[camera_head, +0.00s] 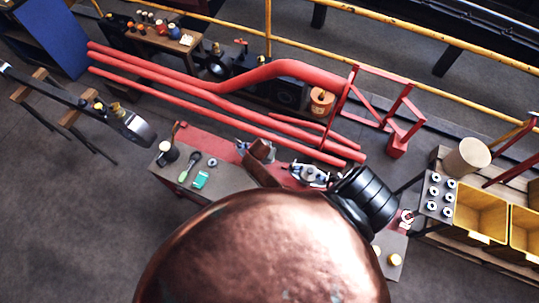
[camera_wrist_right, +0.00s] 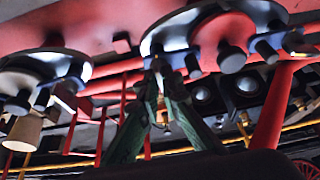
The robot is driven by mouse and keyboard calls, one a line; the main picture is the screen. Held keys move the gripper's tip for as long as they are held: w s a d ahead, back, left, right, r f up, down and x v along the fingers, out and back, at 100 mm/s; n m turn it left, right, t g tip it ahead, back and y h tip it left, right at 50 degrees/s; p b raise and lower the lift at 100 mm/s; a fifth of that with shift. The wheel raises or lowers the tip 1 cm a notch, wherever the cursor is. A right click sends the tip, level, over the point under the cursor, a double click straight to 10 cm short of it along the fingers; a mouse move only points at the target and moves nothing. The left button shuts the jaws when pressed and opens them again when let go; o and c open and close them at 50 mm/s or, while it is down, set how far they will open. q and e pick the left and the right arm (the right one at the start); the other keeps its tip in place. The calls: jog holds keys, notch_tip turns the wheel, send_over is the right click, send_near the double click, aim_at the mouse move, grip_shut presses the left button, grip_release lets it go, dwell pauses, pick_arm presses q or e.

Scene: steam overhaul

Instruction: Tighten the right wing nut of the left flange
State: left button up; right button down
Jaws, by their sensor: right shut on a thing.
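In the right wrist view my right gripper (camera_wrist_right: 161,76) has its two green fingers closed together on the wing nut (camera_wrist_right: 158,62) at one edge of a shiny round flange (camera_wrist_right: 172,33) with a red middle. The nut is mostly hidden by the fingertips. A second shiny flange (camera_wrist_right: 75,62) with dark bolts is at the left of that view, clear of the fingers. In the head view a flange with bolts (camera_head: 312,174) shows on the red frame. A large copper dome hides much around it, and I cannot make out the right fingertips there. My left gripper is not in view.
The copper dome (camera_head: 265,245) fills the lower middle. Left of the flanges is a grey tabletop (camera_head: 222,173) with a teal item (camera_head: 201,180). Red pipes (camera_head: 200,98) run behind. Yellow bins (camera_head: 476,211) stand at right. Open floor lies at left.

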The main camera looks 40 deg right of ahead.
jog(key=shift+w+r+m, duration=0.1)
jog(key=shift+w+m, duration=0.05)
jog(key=shift+m, duration=0.25)
jog(key=c, duration=2.1)
grip_release()
jog(key=shift+v, duration=3.7)
jog(key=shift+a, duration=0.1)
